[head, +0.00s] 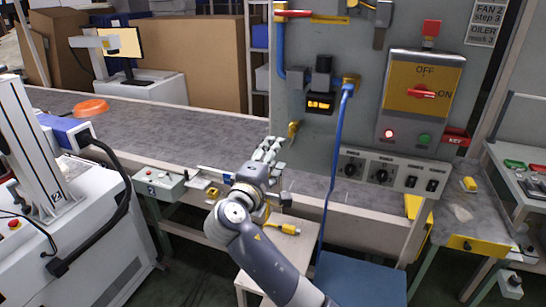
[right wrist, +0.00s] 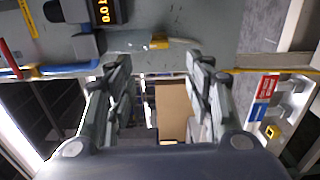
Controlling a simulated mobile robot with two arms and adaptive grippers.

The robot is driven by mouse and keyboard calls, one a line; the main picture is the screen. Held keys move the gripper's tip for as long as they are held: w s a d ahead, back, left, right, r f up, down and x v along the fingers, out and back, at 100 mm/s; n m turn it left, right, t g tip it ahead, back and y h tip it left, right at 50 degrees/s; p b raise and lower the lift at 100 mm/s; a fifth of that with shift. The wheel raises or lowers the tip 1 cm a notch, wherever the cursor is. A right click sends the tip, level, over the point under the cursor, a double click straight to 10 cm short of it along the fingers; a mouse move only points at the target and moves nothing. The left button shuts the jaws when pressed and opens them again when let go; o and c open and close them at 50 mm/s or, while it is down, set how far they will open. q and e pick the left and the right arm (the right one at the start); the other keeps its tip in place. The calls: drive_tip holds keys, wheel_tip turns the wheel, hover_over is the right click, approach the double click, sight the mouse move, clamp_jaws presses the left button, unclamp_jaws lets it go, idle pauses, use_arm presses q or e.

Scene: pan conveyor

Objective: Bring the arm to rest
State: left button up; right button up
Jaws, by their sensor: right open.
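My right arm (head: 255,245) comes in from the bottom of the head view and reaches up toward the conveyor's front edge. My right gripper (head: 270,150) is at its end, in front of the lower part of the grey control panel. In the right wrist view my right gripper (right wrist: 160,85) has its two fingers spread wide apart, with nothing between them. My left gripper is not in view.
The grey panel (head: 345,130) carries a blue cable (head: 338,150), a yellow switch plate (head: 422,88) and knobs. An orange disc-like object (head: 91,107) is on the left of the conveyor (head: 175,120). A white stand (head: 275,250) and blue surface (head: 360,280) are near my forearm.

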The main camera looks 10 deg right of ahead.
drive_tip(key=s+d+f+m+g+y, duration=0.25)
drive_tip(key=s+f, duration=0.55)
drive_tip(key=f, duration=0.4)
drive_tip(key=s+d+f+m+g+y, duration=0.2)
drive_tip(key=s+d+f+g+y, duration=0.15)
drive_tip(key=s+f, duration=0.7)
drive_tip(key=s+f+m+g+y, duration=0.25)
drive_tip(key=s+f, duration=0.25)
drive_tip(key=s, duration=0.6)
drive_tip(key=s+f+m+g+y, duration=0.2)
drive_tip(key=s+f+g, duration=0.15)
drive_tip(key=s, duration=0.75)
wheel_tip(320, 180, down, 30)
drive_tip(key=s+b, duration=0.2)
drive_tip(key=s+d+f+g, duration=0.2)
drive_tip(key=s+f, duration=1.3)
drive_tip(key=s, duration=0.1)
drive_tip(key=shift+s+d+f+b, duration=0.15)
drive_tip(key=shift+s+f+b, duration=0.1)
drive_tip(key=shift+f+b, duration=0.15)
